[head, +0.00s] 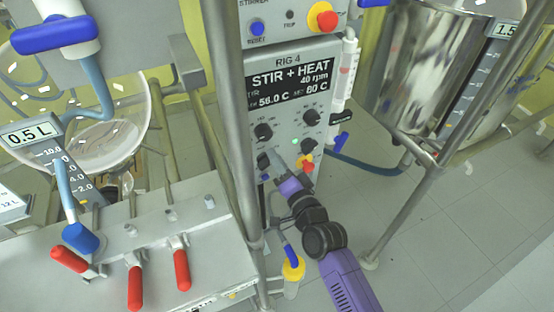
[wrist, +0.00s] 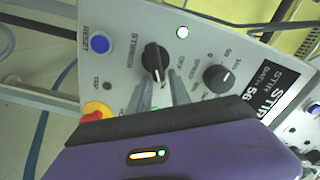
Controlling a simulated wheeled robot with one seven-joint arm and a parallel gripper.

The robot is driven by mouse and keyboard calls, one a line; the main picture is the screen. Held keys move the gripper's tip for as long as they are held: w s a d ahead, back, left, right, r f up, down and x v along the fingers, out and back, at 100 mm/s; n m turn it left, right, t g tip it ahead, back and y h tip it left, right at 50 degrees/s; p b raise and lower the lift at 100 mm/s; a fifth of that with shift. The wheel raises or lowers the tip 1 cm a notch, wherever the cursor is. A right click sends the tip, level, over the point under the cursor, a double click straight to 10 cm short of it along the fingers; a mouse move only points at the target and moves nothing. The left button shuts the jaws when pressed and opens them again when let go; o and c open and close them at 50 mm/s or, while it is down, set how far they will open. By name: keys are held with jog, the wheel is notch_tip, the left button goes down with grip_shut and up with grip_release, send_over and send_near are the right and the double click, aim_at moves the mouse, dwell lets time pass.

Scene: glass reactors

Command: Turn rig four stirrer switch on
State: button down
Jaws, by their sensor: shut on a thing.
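The rig four panel (head: 289,87) reads 40 rpm, 56.0 C and 80 C. Its stirrer switch (head: 263,160) is a black knob low on the panel's left side. In the wrist view the stirrer switch (wrist: 153,57) has a pale mark at its lower end. My gripper (head: 272,157) is shut on the stirrer switch. In the wrist view my gripper's grey fingers (wrist: 162,84) reach either side of the knob, their far ends partly merging with it.
The speed knob (wrist: 217,78), blue reset button (wrist: 99,44) and red-yellow stop button (wrist: 95,110) are close by. A steel pole (head: 229,110) stands left of the panel. A steel vessel (head: 420,75) is at right. Red-handled valves (head: 134,286) are at lower left.

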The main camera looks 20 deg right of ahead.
jog(key=shift+s+a+f, duration=0.1)
jog(key=shift+a+f, duration=0.5)
jog(key=c, duration=1.4)
grip_release()
jog(key=shift+r, duration=0.1)
jog(key=shift+d+r, duration=0.3)
jog(key=shift+s+b, duration=0.3)
jog(key=shift+s, duration=3.55)
